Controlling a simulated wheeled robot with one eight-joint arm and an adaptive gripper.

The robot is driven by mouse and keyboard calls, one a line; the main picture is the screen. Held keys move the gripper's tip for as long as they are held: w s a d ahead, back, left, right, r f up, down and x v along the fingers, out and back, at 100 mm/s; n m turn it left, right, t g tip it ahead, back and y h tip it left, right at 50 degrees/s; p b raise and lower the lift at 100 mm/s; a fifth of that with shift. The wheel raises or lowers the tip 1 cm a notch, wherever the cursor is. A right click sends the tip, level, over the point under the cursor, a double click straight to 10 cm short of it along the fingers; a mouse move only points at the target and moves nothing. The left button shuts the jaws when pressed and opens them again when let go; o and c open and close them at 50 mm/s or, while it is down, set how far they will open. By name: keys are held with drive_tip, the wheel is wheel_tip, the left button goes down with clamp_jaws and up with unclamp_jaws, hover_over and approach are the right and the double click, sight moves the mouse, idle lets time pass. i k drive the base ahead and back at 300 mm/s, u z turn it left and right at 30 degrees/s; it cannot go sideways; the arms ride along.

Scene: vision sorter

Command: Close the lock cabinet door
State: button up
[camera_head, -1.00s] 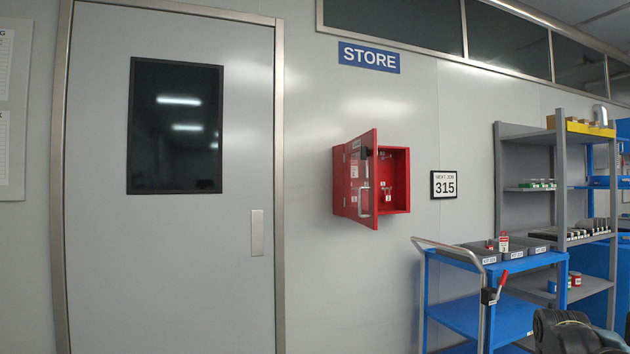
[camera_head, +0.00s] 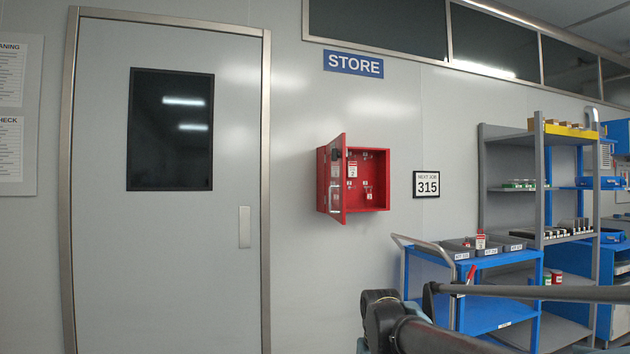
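The red lock cabinet (camera_head: 375,201) hangs on the grey wall, right of the store door. Its door (camera_head: 337,180) is hinged on the left and stands open, swung out from the wall, with a clear pane and a handle. Small padlocks or tags hang inside the cabinet. My dark arm reaches in at the lower right, below the cabinet and apart from it. I cannot make out the fingertips of my gripper, so its state is not shown.
A blue cart (camera_head: 498,316) with grey bins stands right of the cabinet, partly behind my arm. A grey shelf rack (camera_head: 483,180) is behind it. The closed grey store door (camera_head: 160,270) is at left. The wall below the cabinet looks clear.

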sight(337, 213)
drive_tip(key=u, duration=0.05)
drive_tip(key=i, duration=1)
drive_tip(key=z, duration=0.05)
drive_tip(key=k, duration=1)
drive_tip(key=u, duration=1)
drive_tip(key=i, duration=0.55)
drive_tip(key=z, duration=0.05)
